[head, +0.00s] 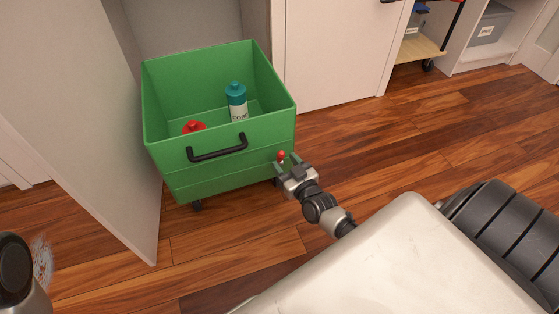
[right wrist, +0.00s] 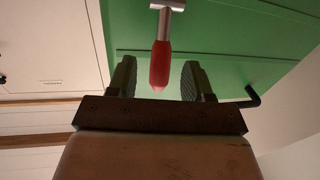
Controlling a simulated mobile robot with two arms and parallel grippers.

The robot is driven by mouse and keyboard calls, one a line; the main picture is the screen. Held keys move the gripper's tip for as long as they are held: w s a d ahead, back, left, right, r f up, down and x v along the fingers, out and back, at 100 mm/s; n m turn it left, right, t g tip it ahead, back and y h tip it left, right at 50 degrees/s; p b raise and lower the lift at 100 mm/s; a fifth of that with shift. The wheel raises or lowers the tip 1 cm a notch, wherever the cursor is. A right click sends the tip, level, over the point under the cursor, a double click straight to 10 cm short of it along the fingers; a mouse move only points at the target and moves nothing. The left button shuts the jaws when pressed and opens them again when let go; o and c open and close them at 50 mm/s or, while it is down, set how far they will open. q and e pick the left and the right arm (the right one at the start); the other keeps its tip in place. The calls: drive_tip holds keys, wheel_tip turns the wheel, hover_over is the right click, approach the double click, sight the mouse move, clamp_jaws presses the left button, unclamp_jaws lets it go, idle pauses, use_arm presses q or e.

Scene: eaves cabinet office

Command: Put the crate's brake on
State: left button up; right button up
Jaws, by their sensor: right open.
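The green crate (head: 218,171) stands on small casters on the wood floor, partly inside the open cabinet. Its brake lever has a red grip (head: 281,154) at the crate's front right edge. In the right wrist view the red grip (right wrist: 160,66) hangs from a metal stem. My right gripper (head: 289,160) is at the lever. Its two fingers (right wrist: 160,80) are open, one on each side of the red grip, with gaps showing. A black handle (head: 217,154) is on the crate's front. My left gripper is not in view.
The crate holds a teal-capped bottle (head: 237,105) and a red-topped bottle (head: 193,127). An open cabinet door (head: 85,110) stands close on the crate's left. A closed white door (head: 330,50) is to its right. The wood floor (head: 430,130) at right is clear.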

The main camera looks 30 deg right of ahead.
sight(282, 160)
drive_tip(key=shift+w+b, duration=0.45)
drive_tip(key=shift+w, duration=1.1)
drive_tip(key=shift+c, duration=0.3)
clamp_jaws()
